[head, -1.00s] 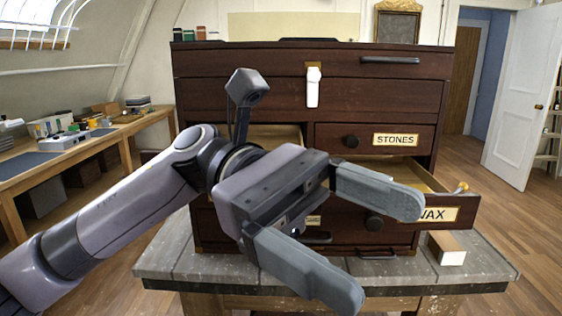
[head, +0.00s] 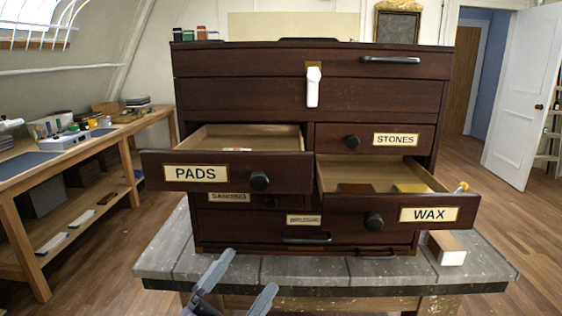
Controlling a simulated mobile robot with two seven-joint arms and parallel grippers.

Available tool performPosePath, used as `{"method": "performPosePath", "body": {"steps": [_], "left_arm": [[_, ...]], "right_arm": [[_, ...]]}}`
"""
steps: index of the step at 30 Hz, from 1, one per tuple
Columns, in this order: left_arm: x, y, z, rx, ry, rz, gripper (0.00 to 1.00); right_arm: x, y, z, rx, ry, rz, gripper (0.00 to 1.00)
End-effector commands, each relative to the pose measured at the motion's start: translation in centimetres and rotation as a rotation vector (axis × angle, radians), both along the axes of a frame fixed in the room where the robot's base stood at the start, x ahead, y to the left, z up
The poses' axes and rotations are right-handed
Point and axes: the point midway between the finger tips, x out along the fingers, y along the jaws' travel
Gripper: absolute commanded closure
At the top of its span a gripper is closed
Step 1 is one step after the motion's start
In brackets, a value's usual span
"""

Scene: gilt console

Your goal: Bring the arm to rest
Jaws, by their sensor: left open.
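My left gripper (head: 238,291) shows at the bottom of the head view, low in front of the grey bench. Its two fingers are apart with nothing between them. Only the fingers and a little of the hand show. My right gripper is not in view. A dark wooden drawer chest (head: 250,98) stands on the bench. Its PADS drawer (head: 219,175) is pulled out at the left, with a small pale item inside. Its WAX drawer (head: 395,217) is pulled out at the right and holds a brown and a yellow block. The gripper touches neither drawer.
The STONES drawer (head: 373,139) is shut. A white handle-like piece (head: 313,87) hangs on the chest's upper front. A wood-and-white block (head: 446,248) lies at the right on the grey bench (head: 165,254). A side workbench (head: 60,162) runs along the left wall.

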Motion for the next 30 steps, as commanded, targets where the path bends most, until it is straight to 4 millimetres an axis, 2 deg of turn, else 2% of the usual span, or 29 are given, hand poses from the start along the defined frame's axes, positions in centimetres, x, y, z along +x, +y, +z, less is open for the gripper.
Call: {"method": "performPosePath", "body": {"steps": [1,5,8,12,15,18,21,24,30], "left_arm": [[-0.3,1.2,-3.0,-0.034,0.123,0.023,0.12],[-1.6,4.1,-10.0,-0.128,0.418,0.085,0.12],[-3.7,6.5,-15.4,-0.201,0.639,0.145,0.12],[-8.2,9.7,-22.5,-0.304,0.933,0.243,0.12],[-11.9,11.6,-26.5,-0.369,1.112,0.315,0.12],[-15.1,13.1,-29.2,-0.421,1.241,0.375,0.12],[-17.2,13.9,-30.7,-0.453,1.319,0.414,0.12],[-18.2,14.4,-31.4,-0.466,1.355,0.434,0.12],[-18.3,14.4,-31.5,-0.469,1.361,0.438,0.12]], "right_arm": [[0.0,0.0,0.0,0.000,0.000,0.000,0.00],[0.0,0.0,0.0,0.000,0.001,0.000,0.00],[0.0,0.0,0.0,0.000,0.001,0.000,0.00],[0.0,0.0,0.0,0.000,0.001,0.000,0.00],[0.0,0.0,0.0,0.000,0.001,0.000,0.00],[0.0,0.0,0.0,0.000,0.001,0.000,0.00],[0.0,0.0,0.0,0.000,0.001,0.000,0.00],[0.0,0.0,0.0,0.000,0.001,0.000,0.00],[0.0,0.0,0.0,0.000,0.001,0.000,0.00]]}}
